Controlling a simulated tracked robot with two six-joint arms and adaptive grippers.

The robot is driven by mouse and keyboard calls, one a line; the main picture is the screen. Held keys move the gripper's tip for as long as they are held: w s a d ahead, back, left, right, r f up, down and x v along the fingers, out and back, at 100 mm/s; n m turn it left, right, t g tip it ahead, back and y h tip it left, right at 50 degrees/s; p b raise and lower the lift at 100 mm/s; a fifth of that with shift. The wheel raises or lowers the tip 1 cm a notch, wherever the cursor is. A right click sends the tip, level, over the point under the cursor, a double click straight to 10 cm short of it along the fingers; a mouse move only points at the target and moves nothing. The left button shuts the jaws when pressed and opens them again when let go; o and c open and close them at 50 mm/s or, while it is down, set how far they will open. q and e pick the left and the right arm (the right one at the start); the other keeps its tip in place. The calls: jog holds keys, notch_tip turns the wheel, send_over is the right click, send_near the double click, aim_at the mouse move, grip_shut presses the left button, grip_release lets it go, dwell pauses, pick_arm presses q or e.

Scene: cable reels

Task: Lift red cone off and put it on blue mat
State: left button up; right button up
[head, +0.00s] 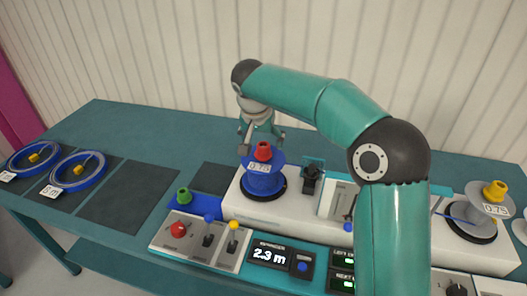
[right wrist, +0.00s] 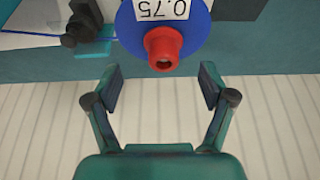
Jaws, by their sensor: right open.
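The red cone (head: 263,151) sits on top of the blue cable reel (head: 263,180), which stands on a white machine and has a "0.75" label. In the right wrist view the red cone (right wrist: 163,48) is at the top centre, pointing toward the camera. My right gripper (head: 262,136) is just behind and above the cone; in the right wrist view its fingers (right wrist: 162,86) are open, apart from the cone, with nothing between them. A blue mat (head: 207,206) lies left of the reel, with a green cone (head: 184,195) on it. My left gripper is not in view.
A display (head: 270,254) reads 2.3 m. A second reel with a yellow cone (head: 495,190) is at the right. Blue cable coils (head: 78,172) lie on dark mats at the left.

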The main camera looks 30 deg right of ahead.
jog(key=shift+w+d+f, duration=0.1)
jog(key=shift+w+f, duration=0.2)
jog(key=shift+f, duration=0.25)
jog(key=p+x, duration=0.1)
jog(key=x, duration=0.2)
jog(key=shift+w+d+f, duration=0.1)
jog(key=shift+f, duration=0.05)
jog(key=shift+w+d+f, duration=0.1)
jog(key=shift+w+f, duration=0.1)
jog(key=shift+f, duration=0.25)
jog(key=c, duration=1.2)
jog(key=shift+r, duration=0.2)
jog(key=shift+c, duration=0.2)
jog(key=shift+r, duration=0.55)
notch_tip(320, 180, up, 11)
jog(key=p, duration=0.1)
notch_tip(320, 180, up, 8)
jog(key=p, duration=0.3)
send_over(263, 146)
jog(key=shift+s+f, duration=0.15)
jog(key=shift+f, duration=0.05)
